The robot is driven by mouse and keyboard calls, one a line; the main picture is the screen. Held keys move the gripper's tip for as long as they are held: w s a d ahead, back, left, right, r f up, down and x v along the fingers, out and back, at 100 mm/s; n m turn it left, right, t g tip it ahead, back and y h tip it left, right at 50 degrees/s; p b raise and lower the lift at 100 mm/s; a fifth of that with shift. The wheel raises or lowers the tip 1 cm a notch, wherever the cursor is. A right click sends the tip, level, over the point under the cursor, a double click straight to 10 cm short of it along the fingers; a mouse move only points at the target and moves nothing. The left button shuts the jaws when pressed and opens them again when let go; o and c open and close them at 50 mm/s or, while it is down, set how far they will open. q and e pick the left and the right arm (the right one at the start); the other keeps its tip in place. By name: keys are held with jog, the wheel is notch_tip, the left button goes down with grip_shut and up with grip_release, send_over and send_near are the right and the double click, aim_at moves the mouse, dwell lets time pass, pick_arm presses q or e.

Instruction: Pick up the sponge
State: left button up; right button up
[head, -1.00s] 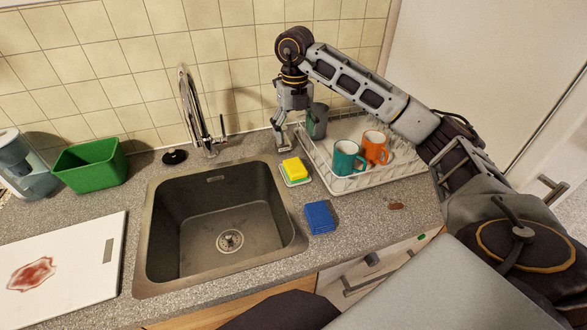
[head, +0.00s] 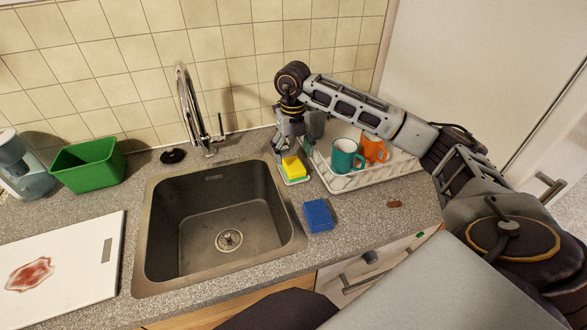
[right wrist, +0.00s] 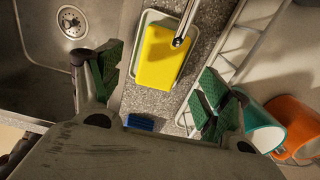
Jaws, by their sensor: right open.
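The yellow sponge (head: 293,168) lies on a small pale dish (right wrist: 146,19) on the counter, between the sink and the dish rack. The sponge also shows in the right wrist view (right wrist: 158,58). My right gripper (head: 287,147) is open and empty, pointing down just behind the sponge. In the right wrist view, its green-padded fingers (right wrist: 160,88) are spread apart, one toward the sink side and one toward the rack side, with the sponge ahead between them. A thin metal rod crosses the sponge's edge there. My left gripper is not in view.
The sink (head: 225,212) is left of the sponge. The white rack (head: 378,182) with a teal mug (head: 345,157) and an orange mug (head: 373,148) stands close on the right. A blue pad (head: 318,215) lies in front. The faucet (head: 188,112) rises behind the sink.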

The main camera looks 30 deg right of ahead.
aim_at(293, 164)
jog(key=shift+f, duration=0.25)
jog(key=shift+f, duration=0.1)
jog(key=shift+f, duration=2.5)
jog(key=shift+c, duration=0.4)
jog(key=c, duration=0.8)
